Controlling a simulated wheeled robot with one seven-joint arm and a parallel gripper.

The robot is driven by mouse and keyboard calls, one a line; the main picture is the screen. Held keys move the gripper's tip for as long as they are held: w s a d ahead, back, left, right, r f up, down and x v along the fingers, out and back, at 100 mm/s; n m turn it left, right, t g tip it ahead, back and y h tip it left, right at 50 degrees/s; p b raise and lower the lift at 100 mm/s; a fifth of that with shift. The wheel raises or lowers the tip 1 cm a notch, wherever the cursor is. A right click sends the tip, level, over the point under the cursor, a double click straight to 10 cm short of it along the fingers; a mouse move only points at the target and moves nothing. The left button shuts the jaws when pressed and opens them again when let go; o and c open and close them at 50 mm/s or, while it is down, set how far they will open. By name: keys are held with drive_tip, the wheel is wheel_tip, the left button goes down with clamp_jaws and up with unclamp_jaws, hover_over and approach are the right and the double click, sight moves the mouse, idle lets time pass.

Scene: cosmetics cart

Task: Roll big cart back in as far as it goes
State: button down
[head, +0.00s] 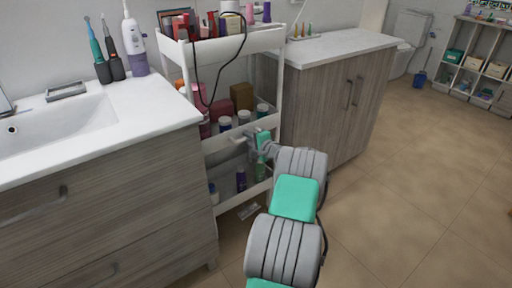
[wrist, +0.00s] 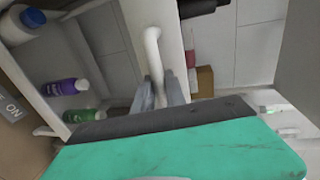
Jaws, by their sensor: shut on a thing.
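The big cart (head: 236,45) is a white, several-shelf trolley in the gap between two wood-fronted cabinets, loaded with cosmetics. Its wheels are not clearly visible. My gripper (head: 246,138) is at the cart's front at middle-shelf height, with my arm reaching in from the lower right. In the wrist view, my gripper (wrist: 161,92) is shut on the white bar-like cart handle (wrist: 152,45), one finger on each side. The fingertips partly hide the bar's lower end. How much room is left behind the cart cannot be seen.
The sink cabinet (head: 110,200) stands close on the left, and another cabinet (head: 335,105) on the right. A dark cable (head: 220,80) hangs over the cart's top shelf. Purple (wrist: 65,87) and green (wrist: 85,116) bottles stand on a shelf. Open floor (head: 400,190) lies to the right.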

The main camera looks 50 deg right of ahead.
drive_tip(key=w, duration=0.1)
drive_tip(key=w+b, duration=0.1)
drive_tip(key=w, duration=0.1)
drive_tip(key=shift+w+d+r, duration=0.15)
drive_tip(key=shift+w+d, duration=0.15)
drive_tip(key=shift+d, duration=0.1)
drive_tip(key=shift+r, duration=0.1)
drive_tip(key=c, duration=1.4)
unclamp_jaws()
drive_tip(key=shift+w, duration=0.1)
drive_tip(key=shift+o, duration=0.2)
drive_tip(key=shift+f, duration=0.2)
drive_tip(key=p+v, duration=0.2)
drive_tip(key=v, duration=0.6)
drive_tip(key=shift+d, duration=0.1)
